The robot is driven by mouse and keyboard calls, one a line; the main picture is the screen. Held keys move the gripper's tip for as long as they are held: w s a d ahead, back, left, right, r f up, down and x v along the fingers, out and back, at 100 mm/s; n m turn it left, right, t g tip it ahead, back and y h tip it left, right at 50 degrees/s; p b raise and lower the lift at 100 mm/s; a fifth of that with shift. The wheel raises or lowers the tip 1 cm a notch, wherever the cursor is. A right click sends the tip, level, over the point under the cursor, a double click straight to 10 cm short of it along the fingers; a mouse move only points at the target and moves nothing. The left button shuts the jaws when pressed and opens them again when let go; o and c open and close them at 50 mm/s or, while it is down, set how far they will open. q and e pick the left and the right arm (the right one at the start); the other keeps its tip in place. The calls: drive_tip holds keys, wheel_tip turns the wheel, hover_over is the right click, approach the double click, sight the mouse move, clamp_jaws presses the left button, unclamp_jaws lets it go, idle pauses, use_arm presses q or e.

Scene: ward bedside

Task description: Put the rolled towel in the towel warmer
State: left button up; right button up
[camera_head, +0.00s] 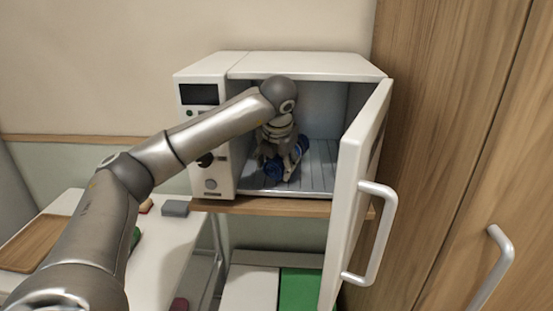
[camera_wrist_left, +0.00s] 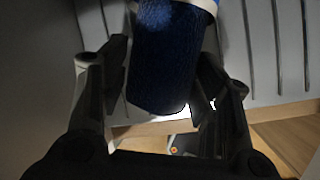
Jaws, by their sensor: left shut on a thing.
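The towel warmer (camera_head: 206,128) is a white box on a wooden shelf, with its door (camera_head: 353,190) swung open to the right. My left gripper (camera_head: 282,163) is inside its cavity, shut on the dark blue rolled towel (camera_head: 273,168). In the left wrist view the towel (camera_wrist_left: 165,60) sits between both fingers of the left gripper (camera_wrist_left: 160,95), with a paler band at its top edge. The ribbed floor (camera_head: 318,176) of the warmer lies under the towel. I cannot tell whether the towel touches it. My right gripper is not in view.
A white table (camera_head: 165,245) with a wooden tray (camera_head: 35,243) and a grey block (camera_head: 175,208) stands at left. A green box (camera_head: 300,288) is below the shelf. Wooden cabinet doors (camera_head: 455,120) stand close on the right. The door's handle (camera_head: 385,235) juts forward.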

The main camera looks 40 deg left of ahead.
use_arm(q)
drive_tip(key=o, duration=1)
drive_tip(key=shift+f, duration=0.1)
drive_tip(key=shift+o, duration=0.2)
drive_tip(key=shift+s+d+r, duration=0.1)
drive_tip(key=shift+d+r, duration=0.05)
drive_tip(key=shift+r, duration=0.2)
drive_tip(key=b+v, duration=0.2)
drive_tip(key=v, duration=0.4)
drive_tip(key=shift+s+d+r, duration=0.1)
drive_tip(key=shift+r, duration=0.05)
drive_tip(key=shift+s+r, duration=0.1)
drive_tip(key=shift+r, duration=0.2)
